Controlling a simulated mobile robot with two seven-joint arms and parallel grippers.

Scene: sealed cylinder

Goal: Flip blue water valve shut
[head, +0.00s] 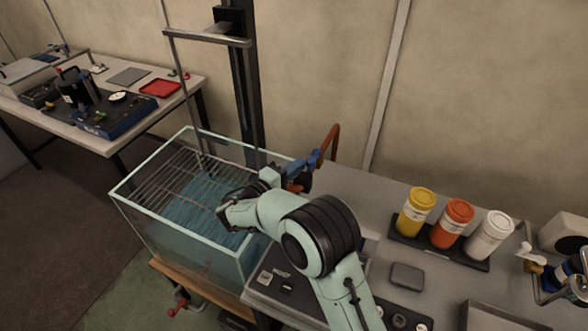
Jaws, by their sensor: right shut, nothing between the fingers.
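A blue valve handle (314,159) sits on an orange-red pipe (333,140) behind the right end of the glass water tank (128,193). More blue and orange fittings are just below it, partly hidden by my arm. My right gripper (226,216) is over the tank's right part, to the left of and nearer than the blue handle, and apart from it. It is shut and empty. Its fingertips are small and dark in this view. My left gripper is out of view.
A metal rack lies in the tank, with a dark upright post (244,90) behind. On the grey bench, yellow, orange and white jars (451,222) stand in a dark tray. A red-handled tap (177,308) is below the tank. A side table (180,98) stands at left.

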